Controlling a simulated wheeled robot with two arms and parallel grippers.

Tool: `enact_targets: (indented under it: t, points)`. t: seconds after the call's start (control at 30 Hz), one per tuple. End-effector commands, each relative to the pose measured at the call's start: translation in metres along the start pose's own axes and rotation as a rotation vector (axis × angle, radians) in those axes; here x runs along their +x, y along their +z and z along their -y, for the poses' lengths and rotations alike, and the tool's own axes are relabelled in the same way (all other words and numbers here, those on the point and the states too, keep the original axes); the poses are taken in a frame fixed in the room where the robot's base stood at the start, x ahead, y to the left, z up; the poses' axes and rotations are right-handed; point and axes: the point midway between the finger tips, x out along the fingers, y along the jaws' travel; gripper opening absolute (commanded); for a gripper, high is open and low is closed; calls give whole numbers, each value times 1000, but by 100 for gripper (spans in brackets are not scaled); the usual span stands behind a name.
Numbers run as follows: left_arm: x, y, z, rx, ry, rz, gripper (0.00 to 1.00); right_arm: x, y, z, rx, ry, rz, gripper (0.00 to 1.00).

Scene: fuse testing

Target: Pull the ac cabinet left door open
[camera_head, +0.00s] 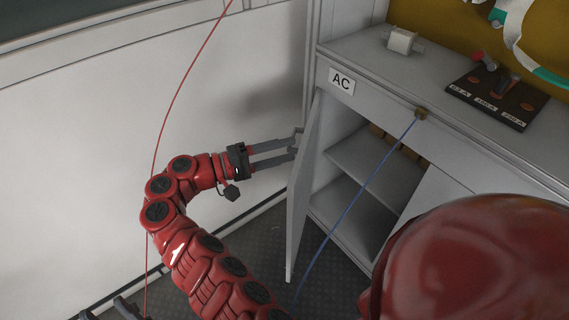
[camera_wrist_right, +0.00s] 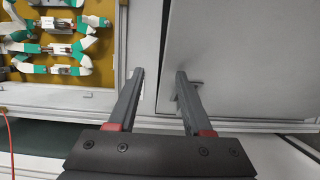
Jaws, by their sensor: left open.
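The grey AC cabinet (camera_head: 345,116) stands at the right in the head view, with an "AC" label (camera_head: 341,82) on its front. Its left door (camera_head: 302,205) stands swung open, seen nearly edge-on, and shelves show inside. My left gripper (camera_head: 295,145) is open at the outer side of this door, near its upper part. Whether the fingers touch the door or a handle is hard to tell. My right gripper (camera_wrist_right: 157,75) shows in the right wrist view, open with nothing between its fingers. A grey panel (camera_wrist_right: 240,55) with a small handle (camera_wrist_right: 188,90) is close to its right finger.
A fuse board (camera_head: 497,97) and a small white fuse (camera_head: 403,41) sit on the cabinet top. A blue cable (camera_head: 360,190) crosses in front of the opening. A red cable (camera_head: 172,110) hangs by the wall at left. My right arm covers the lower right.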

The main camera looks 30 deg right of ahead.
Motion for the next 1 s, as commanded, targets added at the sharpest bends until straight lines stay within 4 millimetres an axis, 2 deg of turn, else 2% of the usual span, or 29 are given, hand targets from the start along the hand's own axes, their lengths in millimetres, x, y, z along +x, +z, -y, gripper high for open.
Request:
enact_targets:
  t: [0.03, 0.47, 0.5, 0.7, 1.0]
  points:
    - [26, -4, 1, 0, 0, -1, 50, -1, 0, -13, -8, 1, -2, 50]
    - [110, -19, 5, 0, 0, -2, 50, -5, 25, -11, -12, 3, 1, 50]
    - [106, -18, 5, 0, 0, -2, 50, -9, 29, -5, -11, 3, -4, 50]
    - [111, -19, 5, 0, 0, -2, 50, -12, 45, -3, -11, 2, -2, 50]
    - [112, -19, 6, 0, 0, -2, 50, -13, 50, -2, -7, -1, 0, 50]
